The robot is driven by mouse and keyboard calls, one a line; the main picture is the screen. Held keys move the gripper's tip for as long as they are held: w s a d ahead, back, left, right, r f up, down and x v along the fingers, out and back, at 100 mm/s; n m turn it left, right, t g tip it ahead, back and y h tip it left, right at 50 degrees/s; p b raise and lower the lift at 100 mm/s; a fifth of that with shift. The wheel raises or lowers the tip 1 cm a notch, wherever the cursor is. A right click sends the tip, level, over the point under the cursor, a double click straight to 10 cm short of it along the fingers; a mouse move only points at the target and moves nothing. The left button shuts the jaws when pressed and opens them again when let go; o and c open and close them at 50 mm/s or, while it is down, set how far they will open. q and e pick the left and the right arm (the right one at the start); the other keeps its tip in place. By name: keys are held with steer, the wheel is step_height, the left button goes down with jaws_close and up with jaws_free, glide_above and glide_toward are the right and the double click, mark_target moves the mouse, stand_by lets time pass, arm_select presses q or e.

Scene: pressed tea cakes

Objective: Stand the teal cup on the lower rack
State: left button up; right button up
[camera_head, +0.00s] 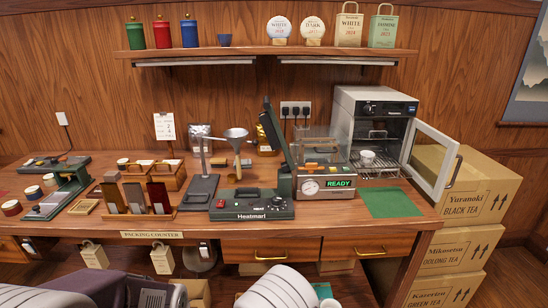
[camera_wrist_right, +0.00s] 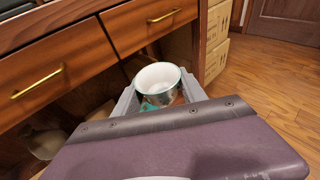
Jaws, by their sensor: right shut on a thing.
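The teal cup (camera_wrist_right: 158,80) has a teal rim and a white inside. In the right wrist view it sits between the fingers of my right gripper (camera_wrist_right: 160,92), which is shut on it, mouth facing up. It is held low, in front of the counter drawers. In the head view a bit of teal (camera_head: 323,289) shows beside my right arm, perhaps the cup. The small oven (camera_head: 373,105) stands open at the counter's right, with a lower rack (camera_head: 386,173) inside. A white cup (camera_head: 367,157) stands on that rack. My left gripper (camera_head: 165,293) shows only partly; its fingertips are hidden.
The oven's glass door (camera_head: 430,160) is swung out to the right. A green mat (camera_head: 391,202) lies clear before the oven. The READY unit (camera_head: 327,183) and the Heatmari press (camera_head: 252,207) stand left of it. Stacked cartons (camera_head: 475,205) stand right of the counter.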

steer(key=s+d+r+m+g+h+p, duration=0.2)
steer(key=d+r+m+g+h+p, duration=0.1)
steer(key=r+p, duration=0.9)
steer(key=p, duration=0.3)
steer(key=shift+d+m+h, duration=0.3)
steer(key=shift+d+m, duration=0.05)
steer(key=shift+m, duration=0.05)
steer(key=shift+r, duration=0.15)
